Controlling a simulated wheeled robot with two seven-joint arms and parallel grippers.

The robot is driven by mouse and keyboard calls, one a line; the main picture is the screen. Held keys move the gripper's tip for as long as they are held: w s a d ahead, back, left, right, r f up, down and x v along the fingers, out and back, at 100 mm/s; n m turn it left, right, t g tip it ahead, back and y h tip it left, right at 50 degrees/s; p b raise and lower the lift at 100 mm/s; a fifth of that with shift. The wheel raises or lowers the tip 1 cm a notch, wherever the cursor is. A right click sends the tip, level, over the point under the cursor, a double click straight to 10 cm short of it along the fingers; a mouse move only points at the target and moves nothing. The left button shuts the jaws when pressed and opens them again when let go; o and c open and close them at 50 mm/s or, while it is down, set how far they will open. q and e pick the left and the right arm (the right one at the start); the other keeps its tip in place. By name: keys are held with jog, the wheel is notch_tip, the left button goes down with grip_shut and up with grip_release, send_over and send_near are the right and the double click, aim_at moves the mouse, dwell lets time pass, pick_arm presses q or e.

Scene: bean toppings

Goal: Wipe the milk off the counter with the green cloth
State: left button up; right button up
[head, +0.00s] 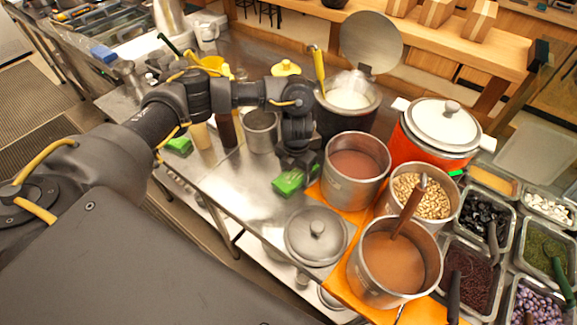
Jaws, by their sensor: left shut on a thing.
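The green cloth (287,184) is a small bright green folded block at the counter's front, just left of a steel pot of brown liquid. My left gripper (294,168) points down and is shut on the cloth; its fingertips are partly hidden. I cannot tell whether the cloth touches the surface. The steel counter (225,184) shows pale glossy patches left of the gripper. I cannot tell milk from reflected light there. My right gripper is not in view.
The steel pot (355,170) stands close right of the gripper. A lidded pot (316,236) is in front, and a dark pot with white contents (348,98) is behind. Another green item (179,147) lies left, beside bottles. Topping trays (484,215) fill the right.

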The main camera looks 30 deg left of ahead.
pick_arm(q)
jog(key=shift+s+d+f, duration=0.2)
jog(key=shift+s+d, duration=0.05)
jog(key=shift+d, duration=0.35)
jog(key=shift+c, duration=0.2)
jog(key=shift+r+p, duration=0.55)
jog(key=shift+p, duration=0.1)
jog(key=shift+c, duration=0.3)
notch_tip(320, 180, up, 4)
jog(key=p, duration=0.3)
jog(key=shift+f, duration=0.25)
notch_tip(320, 180, up, 3)
jog(key=p, duration=0.3)
jog(key=shift+w, duration=0.15)
jog(key=shift+r, duration=0.35)
jog(key=shift+f, duration=0.1)
